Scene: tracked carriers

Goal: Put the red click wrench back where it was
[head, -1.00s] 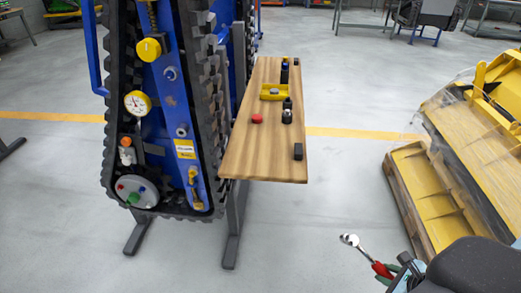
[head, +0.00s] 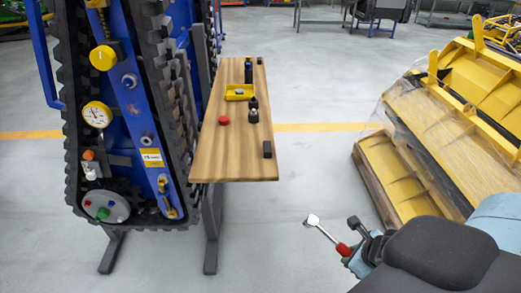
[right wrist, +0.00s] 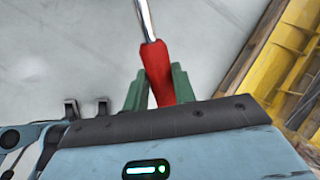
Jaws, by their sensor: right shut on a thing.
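The red click wrench has a red handle and a shiny metal shaft and head (head: 320,228). My right gripper (head: 354,247) is shut on its red handle, at the lower right of the head view, in the air over the grey floor. In the right wrist view the red handle (right wrist: 157,72) sits between the two green fingers (right wrist: 156,88), with the metal shaft pointing up and out of the picture. The wrench touches nothing else that I can see. My left gripper is not in view.
Yellow parts on a pallet (head: 372,185) stand right. Floor between is clear.

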